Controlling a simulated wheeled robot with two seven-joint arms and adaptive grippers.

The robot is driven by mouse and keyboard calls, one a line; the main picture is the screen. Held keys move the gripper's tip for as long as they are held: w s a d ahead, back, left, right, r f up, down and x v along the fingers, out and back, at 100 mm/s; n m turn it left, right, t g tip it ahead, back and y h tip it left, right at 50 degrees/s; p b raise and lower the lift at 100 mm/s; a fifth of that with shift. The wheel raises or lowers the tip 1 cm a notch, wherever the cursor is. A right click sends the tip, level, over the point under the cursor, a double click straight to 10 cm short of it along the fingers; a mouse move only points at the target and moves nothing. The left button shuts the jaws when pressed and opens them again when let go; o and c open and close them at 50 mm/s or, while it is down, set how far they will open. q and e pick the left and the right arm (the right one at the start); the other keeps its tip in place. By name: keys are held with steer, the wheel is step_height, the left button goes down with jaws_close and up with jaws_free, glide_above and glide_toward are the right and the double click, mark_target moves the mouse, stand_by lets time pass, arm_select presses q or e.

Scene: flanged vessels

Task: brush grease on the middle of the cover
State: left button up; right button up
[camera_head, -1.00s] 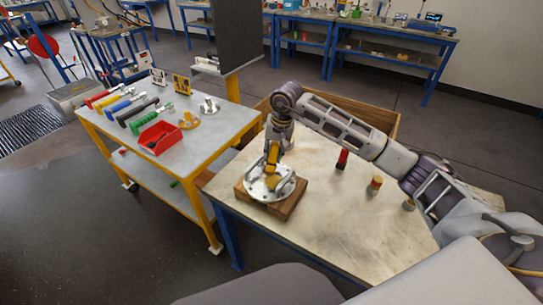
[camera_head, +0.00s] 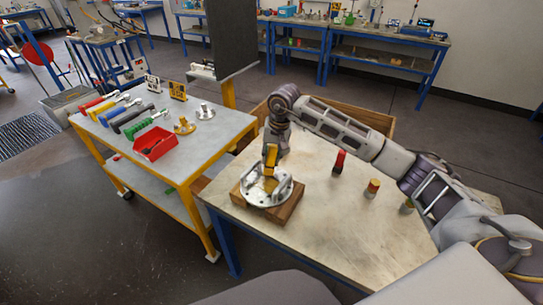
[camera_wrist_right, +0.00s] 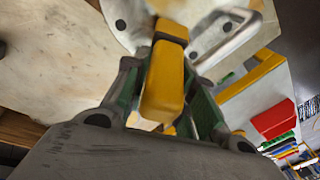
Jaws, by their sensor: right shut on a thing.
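The cover (camera_head: 251,197), a round pale metal flange with a raised handle, lies on a wooden block (camera_head: 283,214) on the near table. Its holed face also shows at the top of the wrist view (camera_wrist_right: 200,45). My right gripper (camera_head: 270,167) is above the cover, shut on a brush with a yellow handle (camera_wrist_right: 163,85) and a dark band. The brush points down at the cover. Its bristles are hidden behind the handle, so I cannot tell whether they touch. My left gripper is not in view.
The table's front right is clear.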

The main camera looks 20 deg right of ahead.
mark_target(265, 167)
steer(key=shift+a, duration=0.1)
steer(key=shift+s+a+f+b, duration=0.1)
steer(key=shift+s+a+b, duration=0.05)
steer(key=shift+s+a, duration=0.5)
steer(key=shift+s+a+b, duration=0.15)
steer(key=shift+s+a, duration=0.25)
steer(key=shift+a, duration=0.35)
steer(key=shift+s+a, duration=0.1)
steer(key=shift+s+a, duration=0.1)
steer(key=shift+a, duration=0.05)
steer(key=shift+s+a+b, duration=0.15)
steer(key=shift+s+a, duration=0.25)
steer(key=shift+a, duration=0.2)
steer(key=shift+s+a+b, duration=0.15)
steer(key=shift+s+a, duration=0.2)
steer(key=shift+a, duration=0.25)
steer(key=shift+r, duration=0.2)
steer(key=shift+r+p, duration=0.4)
steer(key=shift+r, duration=0.6)
steer(key=shift+r+p, duration=0.65)
steer(key=shift+r, duration=1.35)
